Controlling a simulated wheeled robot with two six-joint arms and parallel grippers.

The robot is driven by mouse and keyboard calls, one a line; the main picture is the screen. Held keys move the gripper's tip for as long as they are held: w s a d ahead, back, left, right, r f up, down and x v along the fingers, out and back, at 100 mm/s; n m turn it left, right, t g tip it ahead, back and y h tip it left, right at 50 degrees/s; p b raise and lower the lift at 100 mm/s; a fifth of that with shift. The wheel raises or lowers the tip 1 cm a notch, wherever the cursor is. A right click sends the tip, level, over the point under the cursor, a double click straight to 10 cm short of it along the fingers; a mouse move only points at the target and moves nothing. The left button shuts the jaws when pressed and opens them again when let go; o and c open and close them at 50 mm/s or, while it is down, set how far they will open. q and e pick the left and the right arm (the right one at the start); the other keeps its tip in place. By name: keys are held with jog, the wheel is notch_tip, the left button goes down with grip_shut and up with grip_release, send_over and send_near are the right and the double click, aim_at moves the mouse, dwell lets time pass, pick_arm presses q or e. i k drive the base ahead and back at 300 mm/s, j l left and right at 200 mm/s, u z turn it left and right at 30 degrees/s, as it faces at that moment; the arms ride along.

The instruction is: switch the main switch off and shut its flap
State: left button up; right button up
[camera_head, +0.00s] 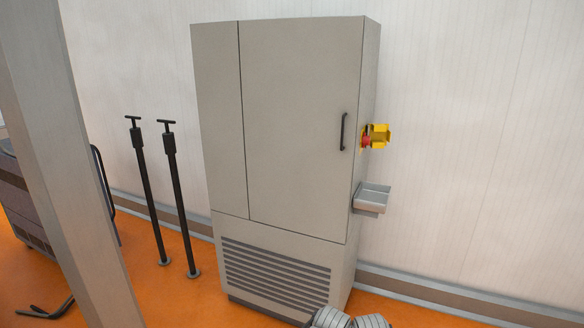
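The main switch, a small red knob (367,141) with yellow around it, is on the right side of the tall grey cabinet (290,130). A yellow flap (381,134) stands out to the right of the knob and seems open. The knob is seen from the side and is small, so its turned position cannot be told. Neither of my grippers can be made out in the head view, and nothing touches the switch or flap.
A grey tray (372,197) juts from the cabinet side below the switch. A black door handle (343,132) is on the front. Two black T-topped posts (175,200) stand left. A dark cart (35,205) is partly hidden by a pale pillar (65,150). Grey ribbed parts (350,319) show at bottom.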

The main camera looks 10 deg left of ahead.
aim_at(366, 140)
jog(key=i+l+u, duration=0.1)
jog(key=i+l, duration=1)
jog(key=i+l+u, duration=0.15)
jog(key=i+l, duration=0.9)
jog(key=l, duration=0.25)
jog(key=j+u, duration=0.05)
